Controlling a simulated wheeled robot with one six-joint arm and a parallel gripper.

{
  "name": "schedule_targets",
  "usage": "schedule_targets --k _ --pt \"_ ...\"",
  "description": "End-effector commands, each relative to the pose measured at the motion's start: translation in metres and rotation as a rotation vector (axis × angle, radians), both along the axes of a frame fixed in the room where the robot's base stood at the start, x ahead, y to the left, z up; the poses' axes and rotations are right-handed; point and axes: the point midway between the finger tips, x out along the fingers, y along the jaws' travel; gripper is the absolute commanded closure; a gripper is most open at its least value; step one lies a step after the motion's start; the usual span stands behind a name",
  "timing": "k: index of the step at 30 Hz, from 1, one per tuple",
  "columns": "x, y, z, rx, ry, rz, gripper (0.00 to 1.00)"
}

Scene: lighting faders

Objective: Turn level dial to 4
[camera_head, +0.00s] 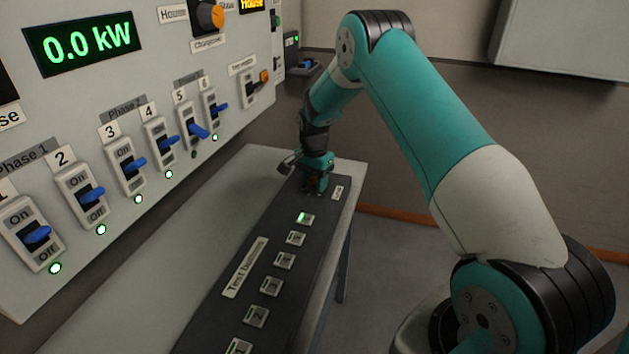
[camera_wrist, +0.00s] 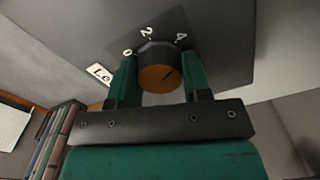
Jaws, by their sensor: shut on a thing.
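The level dial (camera_wrist: 160,77) has a dark body and an orange cap with a dark pointer line. In the wrist view it sits between the two teal fingers of my gripper (camera_wrist: 159,62), which is shut on it. The marks 0, 2 and 4 (camera_wrist: 181,38) curve around its far side. The pointer line slants to the upper right, toward the side of the 4; its exact alignment is hard to tell. In the head view my gripper (camera_head: 317,188) points down at the far end of the dark panel (camera_head: 262,222), and hides the dial.
A row of blue-lever switches (camera_head: 134,163) lines the wall cabinet at the left, under a 0.0 kW display (camera_head: 80,44). Several test buttons (camera_head: 285,260) run along the dark panel toward me. The table (camera_head: 255,160) ends at the right, with open floor beyond.

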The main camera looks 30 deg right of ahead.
Motion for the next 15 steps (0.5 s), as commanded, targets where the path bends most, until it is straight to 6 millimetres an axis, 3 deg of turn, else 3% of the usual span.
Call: schedule_targets --k 5,6,9,15 --pt "0.0029 0.0003 0.0027 -0.001 -0.01 0.003 0.79" --pt "0.0028 0.0004 0.0027 -0.001 -0.01 0.003 0.49" --pt "0.0022 0.0003 0.0022 0.0 -0.008 0.003 0.3" --pt "0.0011 -0.0001 0.0011 -0.001 -0.004 0.002 0.3"
